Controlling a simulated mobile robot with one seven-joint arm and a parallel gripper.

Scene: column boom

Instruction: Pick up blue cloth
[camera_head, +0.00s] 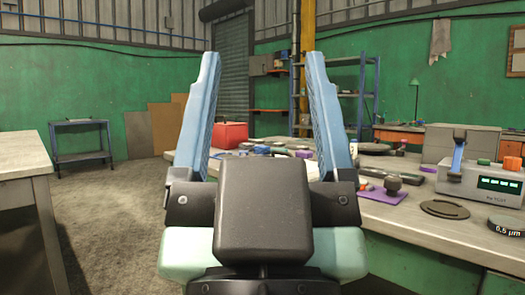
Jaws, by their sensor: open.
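My gripper (260,60) is in the middle of the camera_head view. Its two long blue fingers point up and stand wide apart, with nothing between them. I cannot make out a blue cloth for certain. A flat purple piece (372,198) lies on the workbench (405,222) to the right of my gripper, under a dark knob-like object.
A grey meter (480,182) with a green display and a dark round disc (445,209) sit on the right bench. A red box (230,135) stands farther back. Another table (22,155) is at left. Open floor (110,210) lies between.

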